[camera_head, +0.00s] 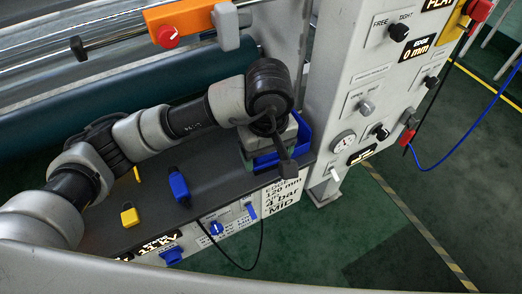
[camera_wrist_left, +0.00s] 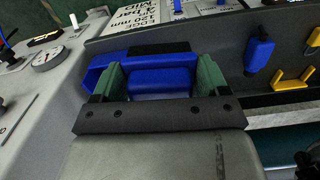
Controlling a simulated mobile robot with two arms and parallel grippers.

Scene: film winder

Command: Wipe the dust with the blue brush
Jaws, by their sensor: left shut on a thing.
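My left gripper (camera_head: 272,140) points down over the right end of the dark shelf, at a blue open-topped holder (camera_head: 305,130). In the left wrist view, its two green fingers (camera_wrist_left: 160,82) are shut on a blue block, which I take to be the blue brush (camera_wrist_left: 160,86). The block sits at or in the blue holder (camera_wrist_left: 97,76); whether it is clear of it I cannot tell. Its underside and any bristles are hidden. I cannot make out dust in either view. My right gripper is not in view.
A blue handheld piece (camera_head: 179,187) and a yellow piece (camera_head: 129,215) are on the dark shelf to the left. A grey control panel (camera_head: 350,100) with knobs and a gauge stands close on the right. A large dark teal roller (camera_head: 120,95) lies behind my arm.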

